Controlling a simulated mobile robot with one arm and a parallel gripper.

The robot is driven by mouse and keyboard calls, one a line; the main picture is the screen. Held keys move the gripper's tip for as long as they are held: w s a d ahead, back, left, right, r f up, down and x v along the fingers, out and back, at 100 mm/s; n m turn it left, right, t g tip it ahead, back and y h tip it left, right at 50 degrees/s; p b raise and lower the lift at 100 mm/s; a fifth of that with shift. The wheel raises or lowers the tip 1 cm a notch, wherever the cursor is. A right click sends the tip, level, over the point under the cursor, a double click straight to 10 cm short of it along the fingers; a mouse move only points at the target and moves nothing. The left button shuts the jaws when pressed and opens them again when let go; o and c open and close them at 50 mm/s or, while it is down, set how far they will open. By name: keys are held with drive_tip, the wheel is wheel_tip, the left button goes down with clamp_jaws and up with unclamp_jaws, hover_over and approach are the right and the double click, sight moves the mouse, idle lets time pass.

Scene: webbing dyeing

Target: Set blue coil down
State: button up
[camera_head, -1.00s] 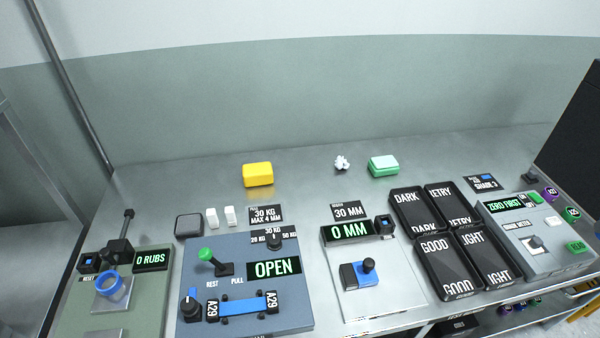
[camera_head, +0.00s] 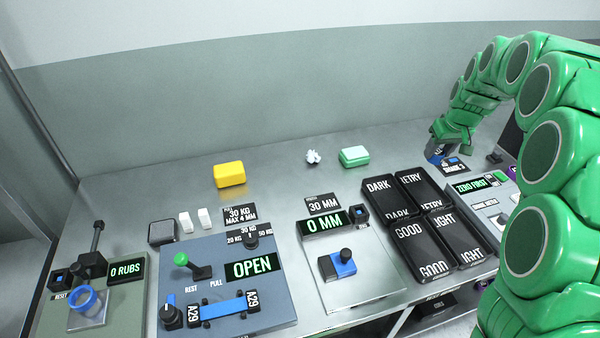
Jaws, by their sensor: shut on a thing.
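My gripper (camera_head: 440,148) is at the back right, at the end of my green arm, above the bench beside the shade sign (camera_head: 456,166). It is shut on a small dark blue thing (camera_head: 436,152), which looks like the blue coil. The fingers cover much of it, and I cannot tell whether it touches the bench. A blue ring (camera_head: 82,299) sits on the rub tester at the far left. A blue strap (camera_head: 225,308) lies across the pull tester between two black A29 ends.
Black trays (camera_head: 424,270) marked DARK, RETRY, GOOD and LIGHT stand left of my arm. The shade meter (camera_head: 487,205) reads ZERO FIRST and is partly hidden by my arm. A yellow block (camera_head: 229,175) and a green-white block (camera_head: 355,156) stand at the back. The bench between them is mostly clear.

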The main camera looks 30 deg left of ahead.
drive_tip(key=s+a+n, duration=0.2)
drive_tip(key=s+a, duration=0.3)
drive_tip(key=a, duration=0.6)
drive_tip(key=s+a+n+y, duration=0.1)
drive_tip(key=s+a, duration=0.4)
drive_tip(key=a, duration=0.5)
drive_tip(key=s+a+n, duration=0.2)
drive_tip(key=s+a, duration=0.2)
drive_tip(key=a, duration=0.7)
drive_tip(key=s+a+n+g, duration=0.1)
drive_tip(key=s+a+n, duration=0.1)
drive_tip(key=s+a, duration=0.95)
drive_tip(key=s+a+n+g, duration=0.1)
drive_tip(key=s+a+n, duration=0.1)
drive_tip(key=s+a, duration=0.95)
drive_tip(key=shift+w+a+f, duration=0.65)
drive_tip(key=shift+a+f, duration=0.8)
drive_tip(key=shift+f, duration=0.1)
drive_tip(key=shift+w+a+f, duration=0.65)
drive_tip(key=shift+a+f, duration=0.75)
drive_tip(key=shift+f, duration=0.15)
drive_tip(key=shift+w+a+f, duration=0.65)
drive_tip(key=shift+a+f, duration=0.8)
drive_tip(key=shift+f, duration=0.1)
drive_tip(key=shift+w+a+f, duration=0.1)
drive_tip(key=shift+a+f, duration=0.1)
drive_tip(key=shift+f, duration=0.15)
drive_tip(key=shift+f+y, duration=0.3)
drive_tip(key=shift+f, duration=1.25)
